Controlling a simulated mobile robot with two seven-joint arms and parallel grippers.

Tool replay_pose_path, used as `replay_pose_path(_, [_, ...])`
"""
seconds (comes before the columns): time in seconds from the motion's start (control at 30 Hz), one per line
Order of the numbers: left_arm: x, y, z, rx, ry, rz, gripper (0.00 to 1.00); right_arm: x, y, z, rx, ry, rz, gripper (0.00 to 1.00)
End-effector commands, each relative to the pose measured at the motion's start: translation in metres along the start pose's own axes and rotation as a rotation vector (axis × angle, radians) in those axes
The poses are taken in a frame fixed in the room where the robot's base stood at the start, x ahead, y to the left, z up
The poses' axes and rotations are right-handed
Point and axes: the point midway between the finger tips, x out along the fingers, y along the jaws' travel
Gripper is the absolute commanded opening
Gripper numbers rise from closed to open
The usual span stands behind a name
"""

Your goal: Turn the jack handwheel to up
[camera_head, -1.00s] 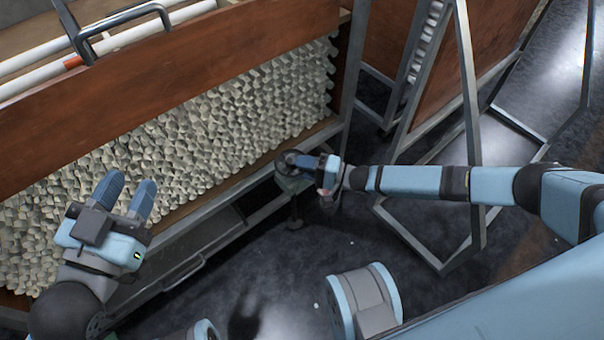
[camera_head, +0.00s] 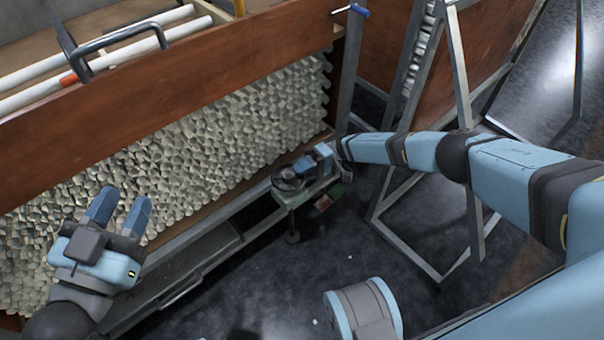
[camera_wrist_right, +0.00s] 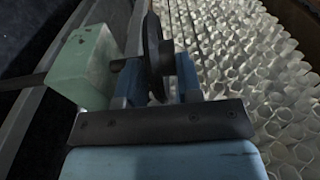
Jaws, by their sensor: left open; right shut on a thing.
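The jack handwheel (camera_head: 288,180) is a dark round wheel on a pale green jack body (camera_head: 307,193), low at the right end of the crate frame. My right gripper (camera_head: 304,170) reaches it from the right and is shut on the wheel. In the right wrist view the wheel (camera_wrist_right: 153,50) stands edge-on between the blue fingers, with the green jack body (camera_wrist_right: 88,65) to its left. The fingers hide part of the wheel, and I cannot tell its turn angle. My left gripper (camera_head: 120,208) is open and empty in front of the stacked tubes.
A wooden-walled crate (camera_head: 170,75) holds many short glass tubes (camera_head: 200,150). A drawer with a metal handle (camera_head: 180,288) lies below. White rods (camera_head: 130,40) lie on top at the back left. A metal frame (camera_head: 470,190) stands at right. Dark floor (camera_head: 260,280) is open in front.

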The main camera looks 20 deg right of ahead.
Motion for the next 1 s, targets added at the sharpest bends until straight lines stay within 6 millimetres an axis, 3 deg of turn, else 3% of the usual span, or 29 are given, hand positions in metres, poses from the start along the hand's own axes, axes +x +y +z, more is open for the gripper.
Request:
replay_pose_path(0.43, [-0.0006, -0.0005, -0.0003, 0.005, 0.0, 0.001, 0.4, 0.0035, 0.0001, -0.0046, -0.001, -0.144, -0.005, 0.1])
replay_pose_path(1.0, [0.0005, -0.0002, -0.0023, -0.004, 0.005, -0.003, 0.4, 0.0038, 0.0002, -0.0047, -0.001, -0.171, -0.008, 0.1])
